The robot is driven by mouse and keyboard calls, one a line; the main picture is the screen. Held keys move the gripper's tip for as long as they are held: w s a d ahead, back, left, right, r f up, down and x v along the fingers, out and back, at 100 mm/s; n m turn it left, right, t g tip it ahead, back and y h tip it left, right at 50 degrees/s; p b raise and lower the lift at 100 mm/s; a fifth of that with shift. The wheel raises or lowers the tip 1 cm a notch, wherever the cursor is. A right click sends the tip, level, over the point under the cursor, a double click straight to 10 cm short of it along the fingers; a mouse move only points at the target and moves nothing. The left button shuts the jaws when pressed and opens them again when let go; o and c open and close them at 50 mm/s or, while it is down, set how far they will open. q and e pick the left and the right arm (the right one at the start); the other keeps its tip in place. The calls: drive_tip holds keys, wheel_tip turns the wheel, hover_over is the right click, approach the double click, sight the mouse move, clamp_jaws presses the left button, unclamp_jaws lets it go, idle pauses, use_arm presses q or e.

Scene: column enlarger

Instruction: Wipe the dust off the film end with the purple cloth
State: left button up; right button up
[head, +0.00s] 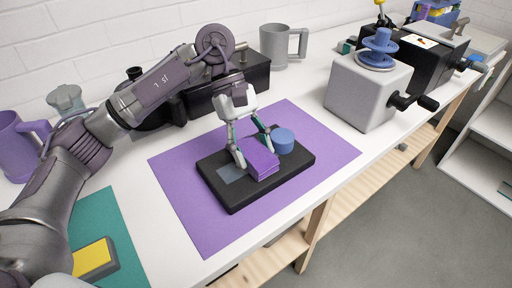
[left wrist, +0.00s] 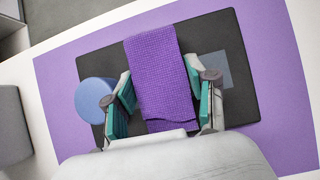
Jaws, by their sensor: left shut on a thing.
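The purple cloth (head: 261,160) is a folded, textured block in my left gripper (head: 253,158), which is shut on it. In the left wrist view the cloth (left wrist: 160,75) lies between the two teal-padded fingers of the gripper (left wrist: 163,100). The cloth is over a black board (head: 234,198), at its middle. A grey-blue flat rectangle, perhaps the film end (head: 231,174), lies on the board just left of the cloth; it also shows in the left wrist view (left wrist: 214,69), right of the cloth. No dust can be made out. My right gripper is out of view.
A blue cylinder (head: 283,141) stands on the board close to the cloth. The board lies on a purple mat (head: 183,182) near the table's front edge. A grey box with a crank (head: 365,88) stands right, a grey mug (head: 283,46) behind. The mat around the board is clear.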

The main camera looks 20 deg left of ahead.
sight(237, 179)
use_arm(q)
drive_tip(key=shift+s+a+f, duration=0.15)
drive_tip(key=shift+s+a, duration=0.35)
drive_tip(key=shift+s, duration=0.1)
drive_tip(key=shift+s+b, duration=0.2)
drive_tip(key=shift+b, duration=0.1)
drive_tip(key=shift+a, duration=0.1)
drive_tip(key=shift+s+a+b, duration=0.45)
drive_tip(key=shift+s, duration=0.05)
drive_tip(key=shift+s+a+b, duration=0.35)
drive_tip(key=shift+s+a, duration=0.2)
drive_tip(key=shift+s, duration=0.2)
drive_tip(key=shift+w+d, duration=0.1)
